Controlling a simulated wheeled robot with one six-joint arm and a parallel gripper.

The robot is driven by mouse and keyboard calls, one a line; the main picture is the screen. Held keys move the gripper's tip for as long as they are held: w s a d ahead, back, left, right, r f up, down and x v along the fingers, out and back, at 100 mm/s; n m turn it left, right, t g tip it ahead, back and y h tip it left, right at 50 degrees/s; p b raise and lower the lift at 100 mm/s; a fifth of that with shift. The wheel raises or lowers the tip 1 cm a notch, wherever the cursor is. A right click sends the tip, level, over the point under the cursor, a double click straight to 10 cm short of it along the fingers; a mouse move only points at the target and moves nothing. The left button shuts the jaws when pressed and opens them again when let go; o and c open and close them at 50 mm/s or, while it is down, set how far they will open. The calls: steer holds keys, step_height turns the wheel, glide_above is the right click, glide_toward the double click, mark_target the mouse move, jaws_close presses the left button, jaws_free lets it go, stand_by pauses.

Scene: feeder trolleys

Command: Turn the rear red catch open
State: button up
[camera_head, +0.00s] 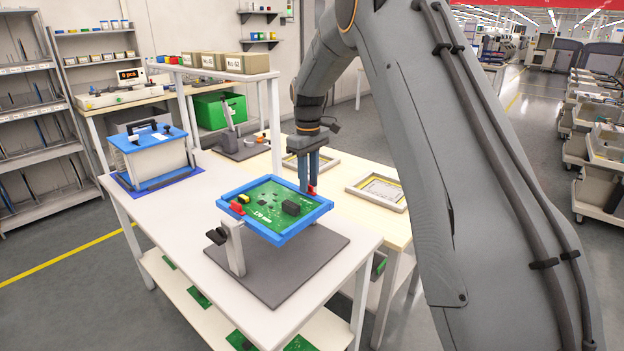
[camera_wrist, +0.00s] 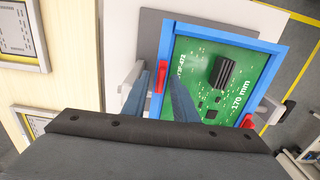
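The rear red catch (camera_head: 312,190) sits on the far edge of a blue frame (camera_head: 316,214) that holds a green circuit board (camera_head: 272,205). In the wrist view this catch (camera_wrist: 160,77) lies lengthwise along the frame's left rail. My gripper (camera_head: 309,184) points down over it. In the wrist view my gripper's fingers (camera_wrist: 159,82) are apart, one on each side of the catch, with gaps visible. The head view does not show clearly how low the tips are. A second red catch (camera_head: 237,208) is on the frame's near left edge and also in the wrist view (camera_wrist: 247,122).
The frame stands on a grey base plate (camera_head: 283,280) with a clamp post (camera_head: 235,250). A blue-lidded box (camera_head: 152,152) stands at the table's left end. Flat framed trays (camera_head: 378,191) lie on the bench behind. A raised shelf with boxes (camera_head: 220,62) stands behind.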

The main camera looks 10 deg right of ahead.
steer(key=shift+a, duration=0.1)
steer(key=shift+r, duration=0.2)
step_height(320, 180, up, 8)
steer(key=shift+f+b, duration=0.25)
steer(key=shift+b, duration=0.8)
